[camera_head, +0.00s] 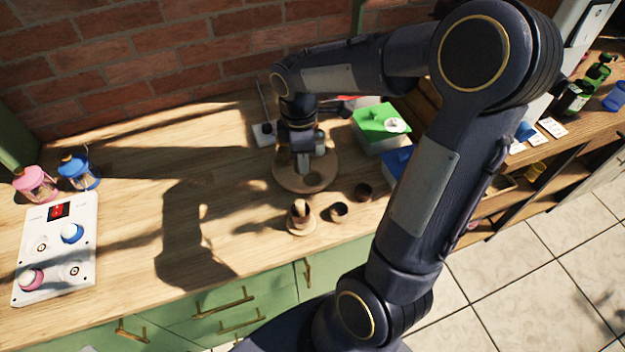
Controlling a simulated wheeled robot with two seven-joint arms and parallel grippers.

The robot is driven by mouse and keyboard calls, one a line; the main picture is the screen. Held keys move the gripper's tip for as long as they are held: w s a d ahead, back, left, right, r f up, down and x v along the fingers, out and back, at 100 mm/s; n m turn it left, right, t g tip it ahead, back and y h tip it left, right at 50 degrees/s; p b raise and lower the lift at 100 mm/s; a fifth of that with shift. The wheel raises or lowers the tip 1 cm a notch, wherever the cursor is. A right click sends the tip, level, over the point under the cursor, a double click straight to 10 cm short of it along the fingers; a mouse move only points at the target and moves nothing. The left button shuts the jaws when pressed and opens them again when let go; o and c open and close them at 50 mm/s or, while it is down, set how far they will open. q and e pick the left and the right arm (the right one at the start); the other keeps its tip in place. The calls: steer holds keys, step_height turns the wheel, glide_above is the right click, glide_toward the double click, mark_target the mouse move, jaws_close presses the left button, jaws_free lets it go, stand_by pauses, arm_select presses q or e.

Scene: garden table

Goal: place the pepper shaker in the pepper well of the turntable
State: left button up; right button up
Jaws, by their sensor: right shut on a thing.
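The turntable (318,183) is a round wooden disc in the middle of the wooden worktop. My right gripper (302,158) points down over the turntable's upper part, close above its surface. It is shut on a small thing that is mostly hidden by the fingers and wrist. I cannot tell from this view whether it is the pepper shaker, or whether it touches the turntable. The pepper well cannot be made out under the gripper. My left gripper is not in view.
Small wooden cups (339,212) and a cup on a round base (301,228) stand in front of the turntable. A green-topped box (379,122) stands behind right. A white knob panel (83,255) and pink (36,187) and blue (80,175) jars are left. The left-centre worktop is clear.

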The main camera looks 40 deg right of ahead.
steer(key=s+d+r+n+b, duration=0.1)
steer(key=s+d+r+n, duration=0.15)
steer(key=s+n, duration=0.45)
steer(key=s+d+r+n+b, duration=0.1)
steer(key=s+d+r+n, duration=0.1)
steer(key=s+d+n, duration=0.45)
steer(key=w+a+f, duration=0.1)
steer(key=w+f, duration=0.2)
steer(key=w, duration=0.1)
steer(key=w+a+f+n+p, duration=0.1)
steer(key=w+a+f, duration=0.1)
steer(key=w, duration=0.3)
steer(key=w+a+f+n+p, duration=0.1)
steer(key=w+a+f, duration=0.1)
steer(key=w+f, duration=0.2)
steer(key=shift+w+a+f, duration=0.15)
steer(key=shift+w+f, duration=0.05)
steer(key=shift+w, duration=0.45)
steer(key=f, duration=0.3)
steer(key=shift+w+f, duration=0.25)
steer(key=shift+f, duration=0.1)
steer(key=shift+f, duration=0.15)
steer(key=o, duration=1)
